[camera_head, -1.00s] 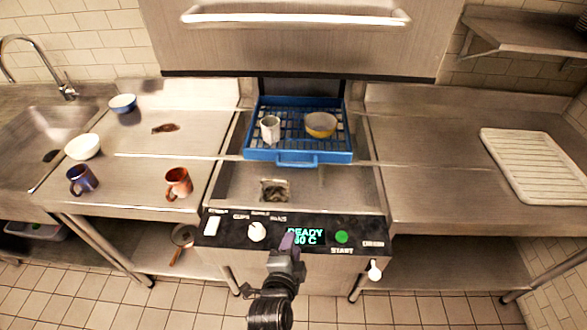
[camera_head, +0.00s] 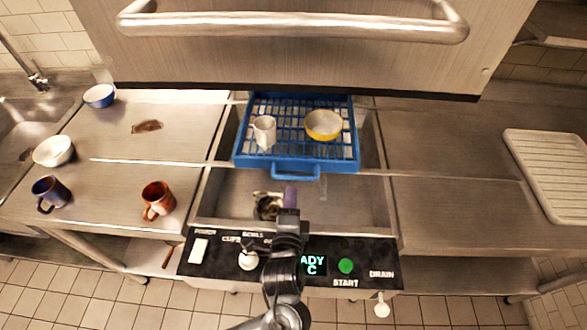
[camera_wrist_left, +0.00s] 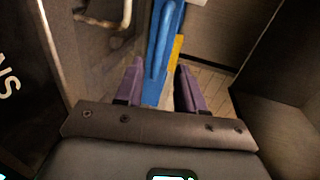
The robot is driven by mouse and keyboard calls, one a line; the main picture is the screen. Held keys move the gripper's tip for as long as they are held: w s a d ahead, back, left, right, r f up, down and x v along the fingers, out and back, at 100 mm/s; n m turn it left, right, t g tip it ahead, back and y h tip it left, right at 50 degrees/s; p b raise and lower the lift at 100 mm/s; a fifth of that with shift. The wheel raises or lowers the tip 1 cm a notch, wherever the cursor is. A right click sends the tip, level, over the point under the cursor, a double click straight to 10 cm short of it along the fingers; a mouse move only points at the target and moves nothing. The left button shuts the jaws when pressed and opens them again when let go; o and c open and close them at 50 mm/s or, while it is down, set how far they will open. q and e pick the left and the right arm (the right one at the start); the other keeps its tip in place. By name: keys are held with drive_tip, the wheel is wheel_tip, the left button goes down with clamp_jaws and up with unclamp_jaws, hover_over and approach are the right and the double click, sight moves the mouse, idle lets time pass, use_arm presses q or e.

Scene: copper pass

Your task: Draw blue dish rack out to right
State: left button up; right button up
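The blue dish rack (camera_head: 243,150) sits in the steel bay below the raised hood, its front handle (camera_head: 296,177) facing me. It holds a white mug (camera_head: 264,131) and a yellow bowl (camera_head: 323,125). My left gripper (camera_head: 290,196) is just in front of the handle, above the basin, and seems not to touch it. In the left wrist view its purple fingers (camera_wrist_left: 159,85) are apart with nothing gripped. The blue rack (camera_wrist_left: 157,62) and its handle show beyond and between them in that view. My right gripper is not in view.
A control panel (camera_head: 220,259) with a lit display lies under my left arm. A red mug (camera_head: 158,199), blue mug (camera_head: 50,193) and two bowls stand on the left counter. The right counter (camera_head: 440,180) is clear up to a white ribbed tray (camera_head: 550,165).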

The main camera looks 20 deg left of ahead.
sight(293, 179)
use_arm(q)
drive_tip(key=x, duration=0.9)
drive_tip(key=shift+w+a, duration=0.15)
drive_tip(key=shift+w, duration=0.15)
clamp_jaws()
